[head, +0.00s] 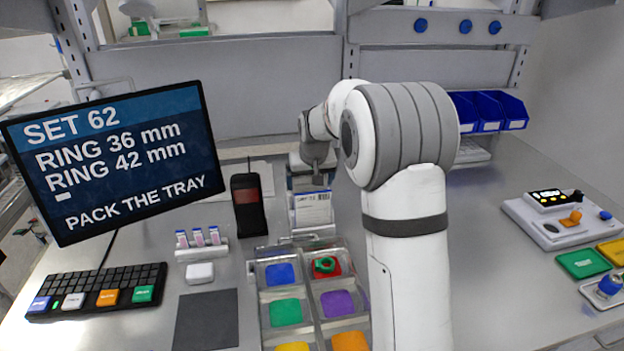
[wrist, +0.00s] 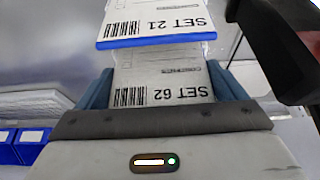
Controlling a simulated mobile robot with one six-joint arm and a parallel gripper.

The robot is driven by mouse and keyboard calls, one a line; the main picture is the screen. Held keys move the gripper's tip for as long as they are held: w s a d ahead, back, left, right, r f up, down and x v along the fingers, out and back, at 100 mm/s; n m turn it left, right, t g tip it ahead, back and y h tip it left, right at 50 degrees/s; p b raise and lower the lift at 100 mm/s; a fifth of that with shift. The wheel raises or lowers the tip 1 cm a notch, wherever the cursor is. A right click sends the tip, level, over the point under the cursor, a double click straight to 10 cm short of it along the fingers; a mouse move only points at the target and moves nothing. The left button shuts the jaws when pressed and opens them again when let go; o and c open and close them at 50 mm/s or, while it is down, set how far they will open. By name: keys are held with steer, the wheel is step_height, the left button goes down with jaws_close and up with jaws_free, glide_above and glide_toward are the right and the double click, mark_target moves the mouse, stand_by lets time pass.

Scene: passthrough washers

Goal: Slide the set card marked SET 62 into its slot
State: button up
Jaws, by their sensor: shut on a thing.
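My gripper (wrist: 166,85) is shut on the set card marked SET 62 (wrist: 170,72), whose printed face and barcode show upside down between the blue-grey fingers in the wrist view. Just beyond it is another card, marked SET 21 (wrist: 152,20), with a blue edge. In the head view my gripper (head: 318,180) is at the middle, pointing down. A white card with a blue top edge (head: 313,208) stands upright just below it, in a clear holder at the tray's back; its print is too small to read. I cannot tell which slot is meant for SET 62.
A clear tray (head: 308,290) with coloured pads and a green ring stands in front. A black device (head: 248,205) stands left of the cards. The screen (head: 115,160) reads SET 62, RING 36 mm, RING 42 mm. Blue bins (head: 490,112) are at back right.

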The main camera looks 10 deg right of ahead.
steer(key=shift+f, duration=0.2)
steer(key=o, duration=0.6)
steer(key=shift+o, duration=0.2)
steer(key=shift+r, duration=0.15)
step_height(320, 180, up, 9)
steer(key=p, duration=0.5)
stand_by(0.4)
